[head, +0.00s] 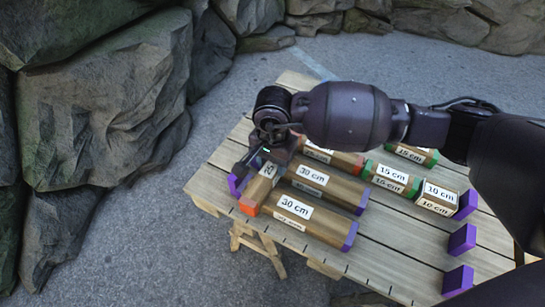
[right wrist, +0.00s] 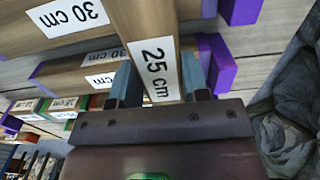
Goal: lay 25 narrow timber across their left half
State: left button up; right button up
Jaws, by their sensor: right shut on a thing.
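My right gripper (head: 268,160) is shut on the narrow 25 cm timber (head: 262,190), which has an orange near end. In the right wrist view the timber (right wrist: 147,25) runs between the two fingers, its label facing up. It lies crosswise over the left part of the 30 cm timbers (head: 325,188), close to their purple left ends (right wrist: 218,68). The front 30 cm timber (head: 322,228) lies with its purple right end bare. I cannot tell whether the held timber rests on them or hovers just above. My left gripper is not in view.
The slatted wooden table (head: 385,240) also holds green-ended 15 cm timbers (head: 388,180), a 10 cm timber (head: 436,200) and purple blocks (head: 461,240) along the right. Its front middle is bare. Large rocks (head: 100,110) stand beyond the table on the left.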

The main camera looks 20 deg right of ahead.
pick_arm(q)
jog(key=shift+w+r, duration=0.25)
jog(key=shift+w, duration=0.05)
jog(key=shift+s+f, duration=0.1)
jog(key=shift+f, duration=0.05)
pick_arm(e)
jog(key=shift+f, duration=0.2)
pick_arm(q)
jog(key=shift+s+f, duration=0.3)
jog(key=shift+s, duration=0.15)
pick_arm(e)
jog(key=shift+f, duration=0.1)
jog(key=o, duration=1.1)
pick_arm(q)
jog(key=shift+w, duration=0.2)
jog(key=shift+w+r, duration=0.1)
